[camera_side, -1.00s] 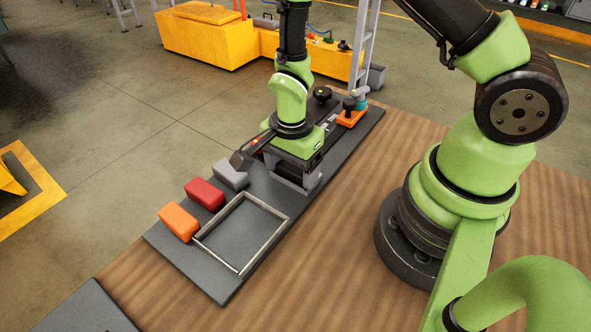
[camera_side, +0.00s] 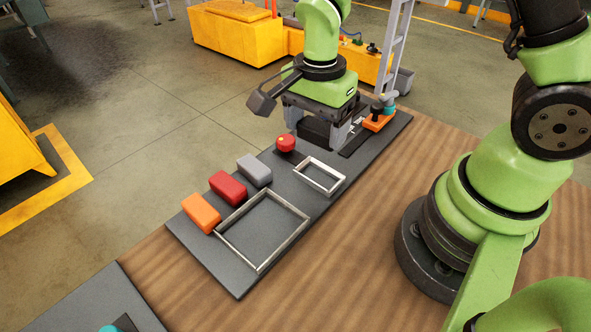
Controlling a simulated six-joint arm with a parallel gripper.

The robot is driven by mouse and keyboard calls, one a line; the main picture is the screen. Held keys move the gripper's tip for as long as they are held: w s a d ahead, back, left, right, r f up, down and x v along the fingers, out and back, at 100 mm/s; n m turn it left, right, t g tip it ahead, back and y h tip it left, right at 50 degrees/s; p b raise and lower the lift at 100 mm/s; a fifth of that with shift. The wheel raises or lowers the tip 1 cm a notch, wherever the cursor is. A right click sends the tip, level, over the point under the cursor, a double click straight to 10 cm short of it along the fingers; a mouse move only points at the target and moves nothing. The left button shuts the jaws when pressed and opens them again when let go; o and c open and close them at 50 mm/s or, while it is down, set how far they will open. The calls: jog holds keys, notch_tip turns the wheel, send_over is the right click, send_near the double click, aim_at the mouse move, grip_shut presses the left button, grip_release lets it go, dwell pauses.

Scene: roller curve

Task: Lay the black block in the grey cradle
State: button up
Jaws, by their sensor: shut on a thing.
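My gripper (camera_side: 316,138) is over the far part of the dark board, fingers pointing down. It is shut on a dark thing between the fingers, which looks like the black block (camera_side: 313,130); the fingers and housing hide much of it. A small grey metal frame (camera_side: 335,190) lies empty on the board, nearer than my gripper. A larger grey frame (camera_side: 237,249) lies empty at the near end. I cannot tell which is the grey cradle. Whether the block touches the board is unclear.
An orange block (camera_side: 200,212), a red block (camera_side: 229,186) and a grey block (camera_side: 254,170) line the board's left edge. A round red piece (camera_side: 285,142) sits close to my gripper. An orange and teal fixture (camera_side: 380,118) stands at the far end.

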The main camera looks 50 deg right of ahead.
jog(key=a+n, duration=0.6)
jog(key=n, duration=1.1)
send_over(268, 234)
notch_tip(268, 234, down, 10)
jog(key=shift+r, duration=0.25)
jog(key=shift+f, duration=0.15)
jog(key=o, duration=0.9)
